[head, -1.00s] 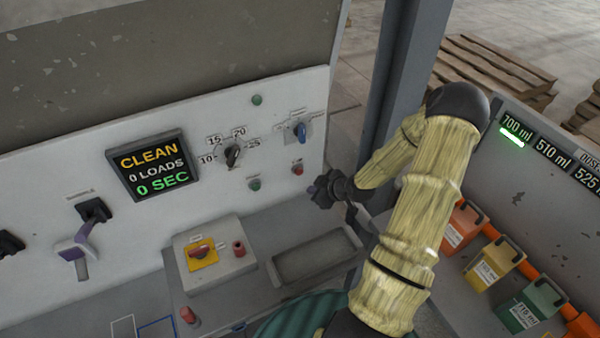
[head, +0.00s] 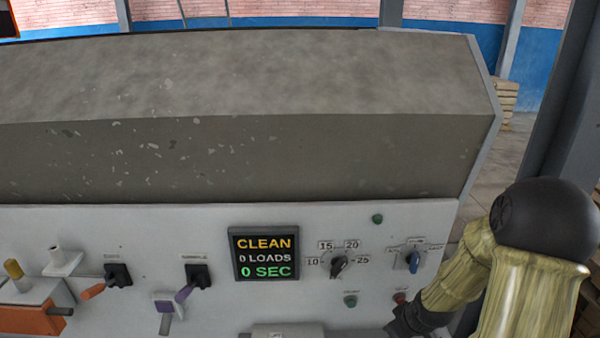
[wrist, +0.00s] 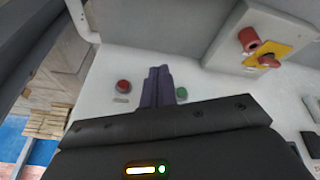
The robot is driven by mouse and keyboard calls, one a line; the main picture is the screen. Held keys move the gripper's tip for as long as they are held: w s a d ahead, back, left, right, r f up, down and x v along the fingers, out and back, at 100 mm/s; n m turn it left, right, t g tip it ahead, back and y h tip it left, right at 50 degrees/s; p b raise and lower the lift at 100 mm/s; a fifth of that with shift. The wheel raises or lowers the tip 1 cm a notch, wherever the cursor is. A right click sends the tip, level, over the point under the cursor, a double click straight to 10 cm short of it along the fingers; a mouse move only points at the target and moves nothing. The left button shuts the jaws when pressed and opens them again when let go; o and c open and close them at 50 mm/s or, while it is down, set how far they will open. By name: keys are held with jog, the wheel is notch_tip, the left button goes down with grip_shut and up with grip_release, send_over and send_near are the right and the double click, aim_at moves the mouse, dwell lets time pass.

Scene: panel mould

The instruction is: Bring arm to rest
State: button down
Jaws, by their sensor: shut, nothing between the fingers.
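My gripper shows in the wrist view (wrist: 158,72) with its two dark fingers pressed together and nothing between them. In the head view it is at the lower right (head: 391,328), partly cut off by the bottom edge. It is in front of the white panel (head: 200,232), close to the red button (head: 400,297). The wrist view shows the fingertips between a red button (wrist: 123,86) and a green button (wrist: 181,93). I cannot tell how far they are from the panel. My arm is bent, with its elbow at the right of the head view.
The display (head: 264,254) reads CLEAN, 0 LOADS, 0 SEC. Levers (head: 117,275) stand at the left. A grey post (head: 570,95) rises behind my arm.

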jog(key=s+a+r+m+g, duration=0.1)
jog(key=s+a+r+m, duration=0.4)
jog(key=s+a+r, duration=0.4)
jog(key=shift+s+r+g+h, duration=0.3)
jog(key=shift+s+r+g, duration=0.1)
jog(key=shift+s, duration=0.6)
